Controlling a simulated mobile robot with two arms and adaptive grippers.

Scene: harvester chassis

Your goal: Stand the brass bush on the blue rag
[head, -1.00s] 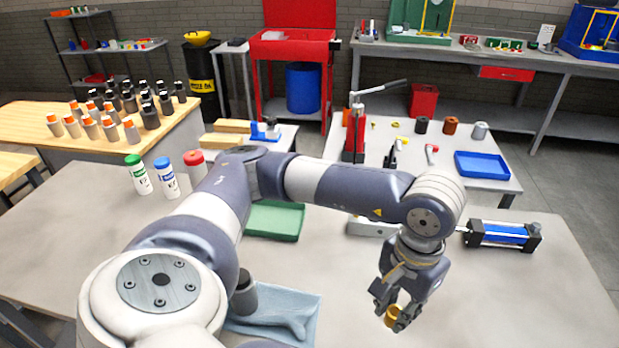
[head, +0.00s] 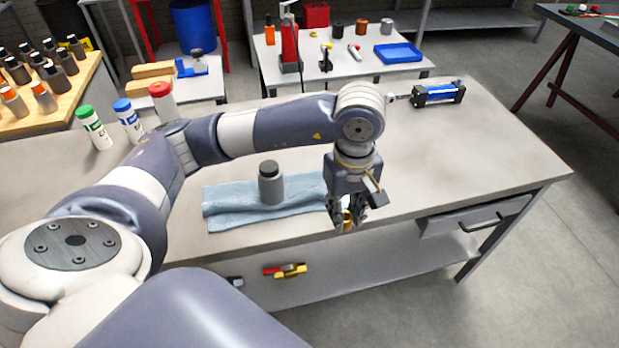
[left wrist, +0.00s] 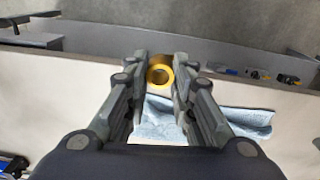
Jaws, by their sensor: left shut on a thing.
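My left gripper (head: 346,215) is shut on the brass bush (head: 347,222), a short gold ring held between its fingertips. The bush also shows in the left wrist view (left wrist: 160,76), with its round bore facing the camera. The blue rag (head: 235,207) lies spread and wrinkled near the front edge of the bench. The gripper is at the right end of the rag in the head view, near the bench edge; its height is hard to tell. In the left wrist view the rag (left wrist: 225,122) lies below and right of the bush. My right gripper is not in view.
A grey bottle with a dark cap (head: 270,184) stands on the rag. A blue cylinder (head: 437,94) lies at the bench's back right. Three capped bottles, one of them red-capped (head: 162,98), stand at the back left. The bench top (head: 455,150) right of my gripper is clear.

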